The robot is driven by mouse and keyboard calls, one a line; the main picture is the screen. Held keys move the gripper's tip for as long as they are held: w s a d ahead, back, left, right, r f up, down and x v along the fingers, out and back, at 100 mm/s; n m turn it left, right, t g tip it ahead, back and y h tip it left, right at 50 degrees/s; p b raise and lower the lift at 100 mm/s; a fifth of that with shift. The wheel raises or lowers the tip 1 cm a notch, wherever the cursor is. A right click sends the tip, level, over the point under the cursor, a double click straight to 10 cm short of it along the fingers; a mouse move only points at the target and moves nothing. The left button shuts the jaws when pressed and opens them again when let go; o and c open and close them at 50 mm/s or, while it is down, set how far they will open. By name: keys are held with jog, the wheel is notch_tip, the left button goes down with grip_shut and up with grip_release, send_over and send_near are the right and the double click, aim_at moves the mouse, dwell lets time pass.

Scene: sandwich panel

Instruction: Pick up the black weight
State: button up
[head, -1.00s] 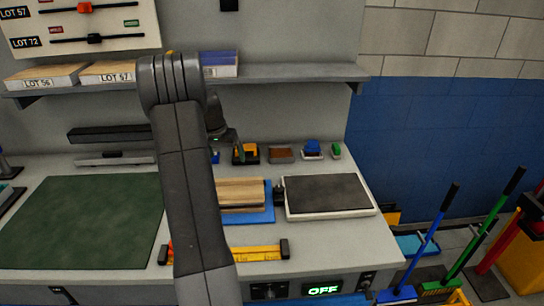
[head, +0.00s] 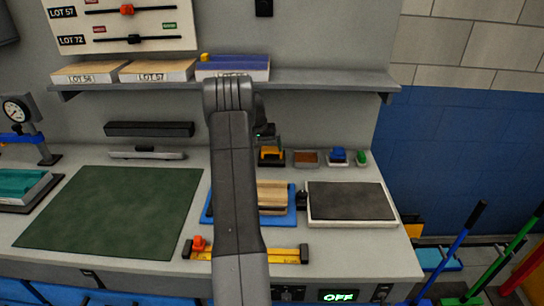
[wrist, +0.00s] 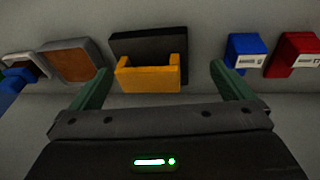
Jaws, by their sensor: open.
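A small black block with a yellow-orange bracket on it, which I take for the black weight (wrist: 140,43), stands near the middle of the wrist view. In the head view the black weight (head: 271,160) is at the back of the bench, partly hidden by my arm. My gripper (wrist: 159,70) is open and empty, with one green finger on each side of the block in the picture. I cannot tell how far the fingers are from it. In the head view my gripper (head: 264,132) is mostly hidden behind my arm, close to the block.
A brown block (head: 306,158), a blue block (head: 338,156) and a green one (head: 361,157) stand in a row to the right. In the wrist view blue (wrist: 244,55) and red (wrist: 293,55) labelled blocks lie right. A shelf (head: 330,86) with boxes hangs above.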

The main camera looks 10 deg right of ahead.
aim_at(271, 149)
jog(key=w+d+p, duration=0.1)
jog(key=w+d, duration=0.1)
jog(key=shift+w+d, duration=0.25)
jog(key=shift+d, duration=0.05)
jog(key=shift+p+x, duration=0.4)
jog(key=shift+x, duration=0.65)
jog(key=shift+w+f, duration=0.15)
jog(key=shift+f, duration=0.3)
jog(key=c, duration=1.7)
jog(key=shift+d+r, duration=0.1)
jog(key=shift+r, duration=0.05)
jog(key=shift+c, duration=1.4)
